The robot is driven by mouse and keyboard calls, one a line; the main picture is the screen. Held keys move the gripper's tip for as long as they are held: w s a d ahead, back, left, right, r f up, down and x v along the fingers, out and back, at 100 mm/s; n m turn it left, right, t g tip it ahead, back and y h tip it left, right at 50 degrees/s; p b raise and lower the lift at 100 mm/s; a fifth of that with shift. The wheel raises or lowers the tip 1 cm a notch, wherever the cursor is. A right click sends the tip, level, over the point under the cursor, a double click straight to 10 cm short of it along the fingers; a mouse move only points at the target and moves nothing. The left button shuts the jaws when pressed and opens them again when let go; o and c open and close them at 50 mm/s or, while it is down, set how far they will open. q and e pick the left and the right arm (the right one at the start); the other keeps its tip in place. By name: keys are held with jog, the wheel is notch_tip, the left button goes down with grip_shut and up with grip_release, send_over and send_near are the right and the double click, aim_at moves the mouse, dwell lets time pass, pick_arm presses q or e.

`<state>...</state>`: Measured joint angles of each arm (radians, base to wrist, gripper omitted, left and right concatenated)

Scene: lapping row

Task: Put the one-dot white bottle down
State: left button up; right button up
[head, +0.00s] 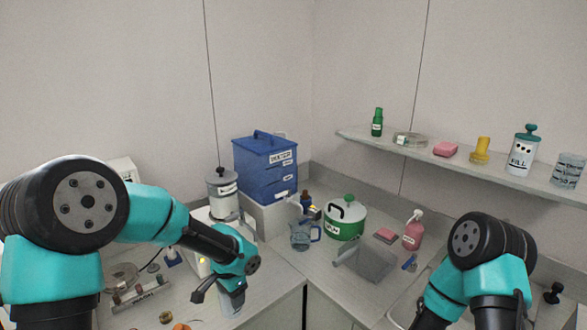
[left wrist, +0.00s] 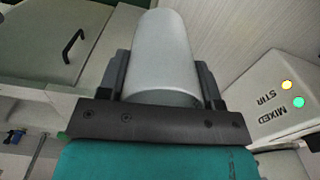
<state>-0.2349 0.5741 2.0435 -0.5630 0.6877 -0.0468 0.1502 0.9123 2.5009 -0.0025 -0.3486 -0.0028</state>
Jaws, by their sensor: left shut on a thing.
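My left gripper (head: 228,284) is shut on a pale, whitish cylindrical bottle (head: 233,304), which hangs below it near the front edge of the left counter. In the left wrist view the bottle (left wrist: 162,52) lies between the two dark fingers. No dot shows on the side I see, so I cannot tell its mark. The gripper hides the bottle's upper part in the head view, and I cannot tell whether its base touches the counter. My right arm is at the lower right; its gripper is not visible.
A box marked STIR and MIXED (left wrist: 280,97) stands beside the bottle, with yellow and green lights. A rack (head: 140,292) is on the left counter. A blue drawer box (head: 265,170), glass jug (head: 303,236) and green-white pot (head: 345,220) stand behind. A shelf (head: 375,141) holds several containers.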

pick_arm(q)
jog(key=w+a+n, duration=0.1)
jog(key=w+a+r+n, duration=0.1)
jog(key=n, duration=0.1)
jog(key=w+a+n, duration=0.1)
jog(key=n, duration=0.1)
jog(key=shift+w+a+r, duration=0.15)
jog(key=shift+w+r, duration=0.1)
jog(key=shift+r, duration=0.15)
dwell(0.3)
